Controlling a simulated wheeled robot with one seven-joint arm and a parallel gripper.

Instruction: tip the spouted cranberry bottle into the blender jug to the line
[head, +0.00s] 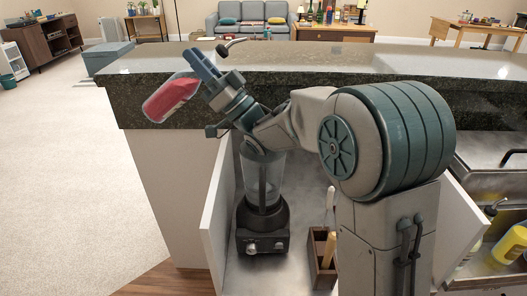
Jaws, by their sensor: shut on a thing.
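The cranberry bottle (168,99) is tilted, its red body low at the left. A dark spout (231,45) shows up and to the right beyond my gripper and appears to be its pourer. My gripper (203,66) is shut on the bottle near its upper part, which the fingers partly hide. The blender jug (262,178) stands upright on its dark base (263,226), below and right of the bottle. My arm covers the jug's top. I see no red liquid in the jug, and its fill line cannot be made out.
A dark stone counter (330,62) runs behind the blender. A wooden holder (322,257) with upright tools stands right of the blender. A white panel (216,205) rises at its left. Yellow bottles (510,243) stand at the far right.

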